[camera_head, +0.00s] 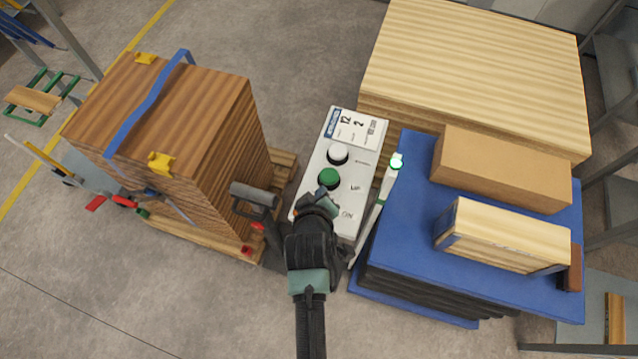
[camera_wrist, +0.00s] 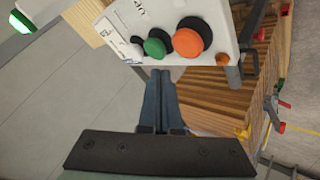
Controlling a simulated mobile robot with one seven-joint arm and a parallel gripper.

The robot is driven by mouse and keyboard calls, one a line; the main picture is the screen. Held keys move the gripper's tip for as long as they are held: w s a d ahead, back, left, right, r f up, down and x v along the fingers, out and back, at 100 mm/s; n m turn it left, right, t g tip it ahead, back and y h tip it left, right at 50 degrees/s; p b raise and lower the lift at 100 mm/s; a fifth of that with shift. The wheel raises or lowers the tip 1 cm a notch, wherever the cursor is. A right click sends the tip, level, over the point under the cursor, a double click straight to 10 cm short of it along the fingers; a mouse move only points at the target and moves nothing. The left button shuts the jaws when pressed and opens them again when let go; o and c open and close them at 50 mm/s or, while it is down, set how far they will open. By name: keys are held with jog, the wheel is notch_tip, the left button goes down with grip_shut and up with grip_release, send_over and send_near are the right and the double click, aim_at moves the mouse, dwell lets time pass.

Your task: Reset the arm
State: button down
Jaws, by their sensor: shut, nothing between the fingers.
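My gripper (camera_wrist: 160,84) is shut and empty in the wrist view, its two fingers together just below the lower edge of the white control box. In the head view my arm reaches up from the bottom centre, and my gripper (camera_head: 322,204) covers the lower part of the white control box (camera_head: 311,182). The box carries a white button (camera_head: 338,153) and a green button (camera_head: 329,178). An orange button (camera_wrist: 188,42) shows in the wrist view but is hidden behind my gripper in the head view. I cannot tell whether the fingers touch the box.
A strapped wood stack (camera_head: 190,110) on a pallet stands left of my arm. A blue-topped stack (camera_head: 400,262) with boxes stands close on the right, beside a green-lit post (camera_head: 397,162). Large boards (camera_head: 470,70) lie behind. Grey floor (camera_head: 150,290) is open at lower left.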

jog(key=shift+w+r, duration=0.1)
jog(key=shift+w, duration=0.05)
jog(key=w+r+m+t+b, duration=0.1)
jog(key=w+r+t, duration=0.25)
jog(key=r, duration=0.65)
jog(key=w+r+m+t+b, duration=0.2)
jog(key=w+r, duration=0.2)
jog(key=r, duration=0.6)
jog(key=w+r+m+t+b, duration=0.1)
jog(key=w+r+t, duration=0.2)
jog(key=r, duration=0.8)
jog(key=s+r+m+t+b, duration=0.1)
jog(key=s+r+t, duration=0.15)
jog(key=r, duration=0.65)
jog(key=s+r+m+t+b, duration=0.1)
jog(key=s+r+t+b, duration=0.15)
jog(key=r, duration=0.65)
jog(key=s+r+m+t+y, duration=0.1)
jog(key=s+r+t, duration=0.3)
jog(key=s+r, duration=0.7)
jog(key=shift+s+r+m+t+b, duration=0.35)
jog(key=shift+r+m, duration=0.05)
jog(key=shift+r, duration=0.55)
